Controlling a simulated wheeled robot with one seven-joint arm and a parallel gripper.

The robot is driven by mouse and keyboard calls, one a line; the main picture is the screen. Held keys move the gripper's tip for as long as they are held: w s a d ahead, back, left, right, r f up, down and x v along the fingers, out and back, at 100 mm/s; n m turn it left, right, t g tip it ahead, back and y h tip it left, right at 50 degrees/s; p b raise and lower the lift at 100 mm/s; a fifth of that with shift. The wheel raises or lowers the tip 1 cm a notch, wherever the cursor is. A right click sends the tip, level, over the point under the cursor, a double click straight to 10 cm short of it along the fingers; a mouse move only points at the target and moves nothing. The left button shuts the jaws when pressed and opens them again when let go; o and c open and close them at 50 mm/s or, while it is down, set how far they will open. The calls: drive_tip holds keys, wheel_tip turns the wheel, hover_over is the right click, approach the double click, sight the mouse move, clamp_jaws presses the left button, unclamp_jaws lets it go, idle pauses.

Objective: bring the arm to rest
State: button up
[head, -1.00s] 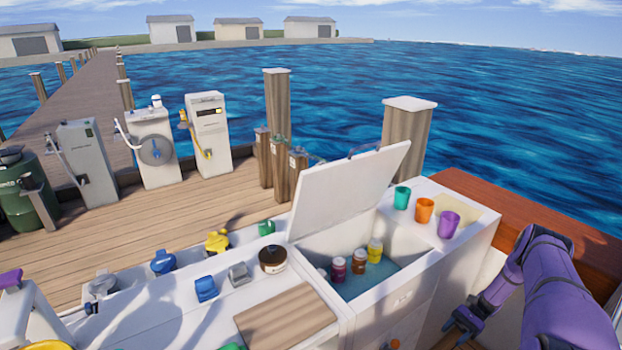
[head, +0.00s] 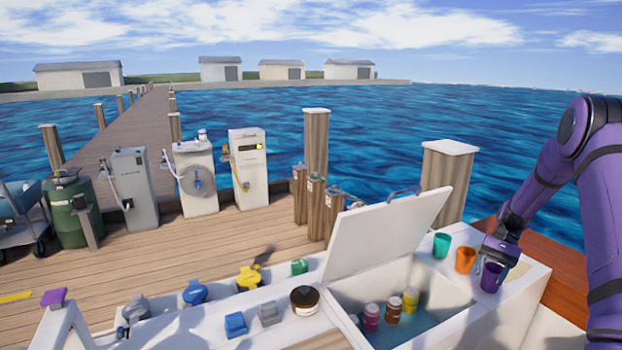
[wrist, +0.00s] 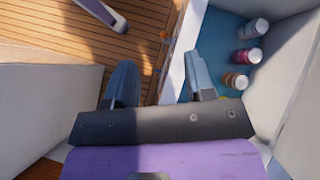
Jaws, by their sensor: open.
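My purple arm (head: 590,170) reaches in from the right side of the head view, bent at a high elbow. My gripper (head: 492,262) hangs from it in front of the purple cup (head: 491,278) and partly overlaps it in the picture. I cannot tell from this view whether they touch. In the wrist view my gripper (wrist: 162,82) has its two fingers well apart, with nothing between them.
The white hatch lid (head: 390,236) stands raised beside the open bin. Several bottles (wrist: 247,56) stand inside the bin. A teal cup (head: 441,245) and an orange cup (head: 465,260) stand on the counter. Open air surrounds the upper arm.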

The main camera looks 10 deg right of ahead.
drive_tip(key=s+a+r+n+t+h, duration=0.1)
drive_tip(key=s+a+r+h, duration=0.15)
drive_tip(key=a+r, duration=0.4)
drive_tip(key=s+a+r+n+t+h, duration=0.1)
drive_tip(key=s+a+r+n, duration=0.15)
drive_tip(key=r, duration=0.75)
drive_tip(key=s+a+r+n+t+h, duration=0.1)
drive_tip(key=s+a+r+t+h, duration=0.15)
drive_tip(key=a+r, duration=0.45)
drive_tip(key=s+a+r+n+t, duration=0.2)
drive_tip(key=s+a+r+t, duration=0.1)
drive_tip(key=s, duration=0.8)
drive_tip(key=s+a+r+n+t+h, duration=0.1)
drive_tip(key=s+a+r, duration=0.5)
drive_tip(key=s, duration=0.6)
drive_tip(key=shift+n+t, duration=0.55)
drive_tip(key=shift+t, duration=0.5)
drive_tip(key=shift+s, duration=0.2)
